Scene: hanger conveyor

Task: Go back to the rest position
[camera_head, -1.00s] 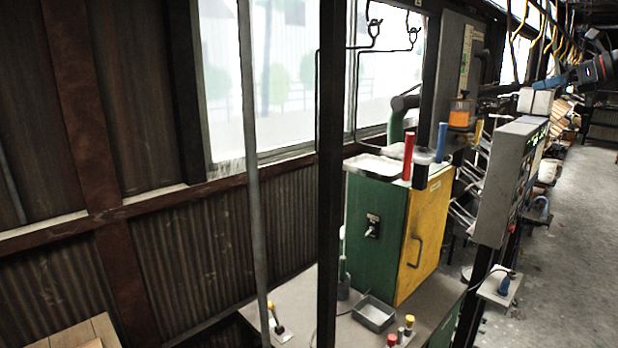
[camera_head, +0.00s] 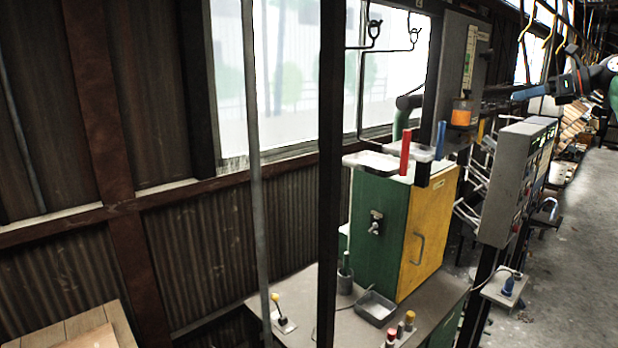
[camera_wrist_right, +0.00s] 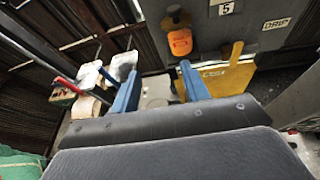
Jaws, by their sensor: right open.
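My right gripper (camera_head: 528,93) shows at the upper right of the head view, its arm coming in from the right edge. In the right wrist view its two blue fingers (camera_wrist_right: 160,85) stand well apart with nothing held between them. An orange-labelled container (camera_wrist_right: 180,42) appears beyond the fingers there; I cannot tell its distance. My left gripper is in neither view.
A green and yellow cabinet (camera_head: 428,235) stands on a workbench (camera_head: 305,283). A grey control box (camera_head: 508,185) is right of it. A dark post (camera_head: 329,200) crosses the middle. Yellow hangers (camera_head: 527,20) hang at upper right. The floor (camera_head: 575,270) at right looks clear.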

